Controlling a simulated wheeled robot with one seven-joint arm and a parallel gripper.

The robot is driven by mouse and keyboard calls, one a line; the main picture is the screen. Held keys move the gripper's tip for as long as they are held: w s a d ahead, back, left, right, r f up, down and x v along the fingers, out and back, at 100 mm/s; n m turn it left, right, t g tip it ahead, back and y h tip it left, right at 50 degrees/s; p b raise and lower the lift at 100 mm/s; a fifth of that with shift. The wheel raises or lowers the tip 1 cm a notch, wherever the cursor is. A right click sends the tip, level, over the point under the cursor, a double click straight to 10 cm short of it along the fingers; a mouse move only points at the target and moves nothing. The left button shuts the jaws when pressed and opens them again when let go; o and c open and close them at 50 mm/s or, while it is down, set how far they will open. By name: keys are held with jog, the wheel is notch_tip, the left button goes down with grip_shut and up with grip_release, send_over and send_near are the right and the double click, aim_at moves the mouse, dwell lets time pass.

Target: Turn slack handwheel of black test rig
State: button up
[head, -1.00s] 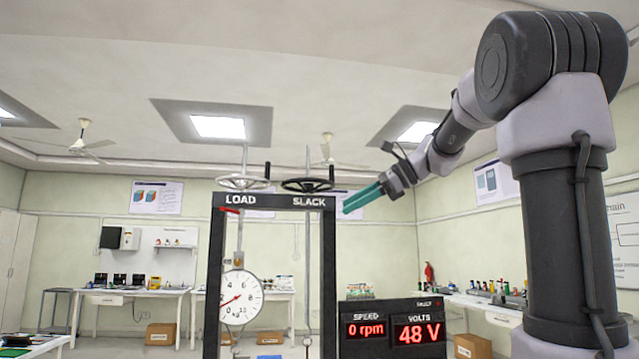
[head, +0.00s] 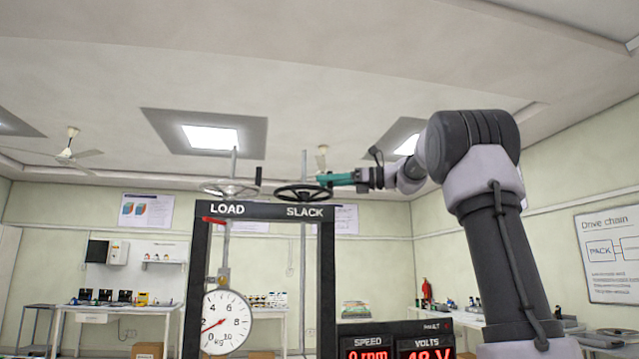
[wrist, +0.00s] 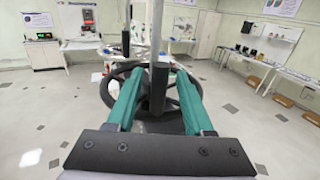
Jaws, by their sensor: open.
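The black slack handwheel (head: 303,192) lies flat on top of the black test rig (head: 328,270), above the word SLACK. My gripper (head: 320,178) reaches in from the right with its teal fingers at the wheel's right edge. In the wrist view the black wheel (wrist: 108,92) is beyond and below the fingers, partly hidden by them. Its upright dark handle (wrist: 158,88) stands between the two open fingers. I cannot tell whether either finger touches it.
The pale load handwheel (head: 228,188) with its own black handle (head: 258,176) is just left of the slack wheel. Threaded rods rise through both wheels. A dial gauge (head: 226,322) hangs inside the frame.

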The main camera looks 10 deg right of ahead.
jog(key=shift+x, duration=1.3)
jog(key=shift+s, duration=0.1)
grip_shut()
dwell(0.4)
